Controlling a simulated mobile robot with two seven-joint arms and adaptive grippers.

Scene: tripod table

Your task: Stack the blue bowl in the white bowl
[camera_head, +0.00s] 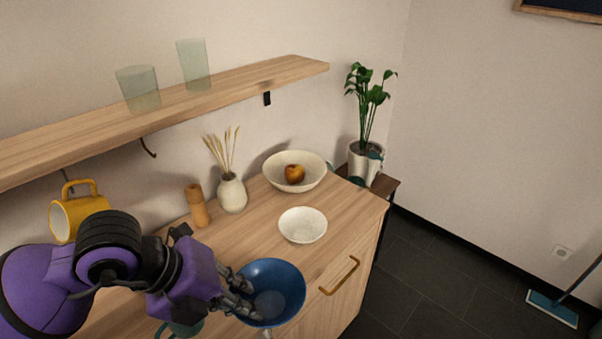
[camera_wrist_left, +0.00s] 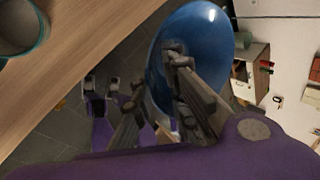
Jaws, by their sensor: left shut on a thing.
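The blue bowl (camera_head: 283,282) is at the front of the cabinet top, at or over its edge, and looks tilted in the head view. My left gripper (camera_head: 243,297) is shut on the left side of its rim. The blue bowl also shows in the left wrist view (camera_wrist_left: 207,38), with the gripper fingers (camera_wrist_left: 156,72) at its rim. The small white bowl (camera_head: 302,226) stands upright and empty on the cabinet top, behind and slightly right of the blue bowl. I do not see my right gripper.
A larger cream bowl (camera_head: 313,172) holding an apple (camera_head: 294,174) stands behind the white bowl. A vase (camera_head: 232,194) and a wooden mill (camera_head: 196,206) stand to the left. A teal mug (camera_head: 184,328) is below my gripper. The shelf (camera_head: 235,91) hangs above; a yellow mug (camera_head: 78,211) hangs left.

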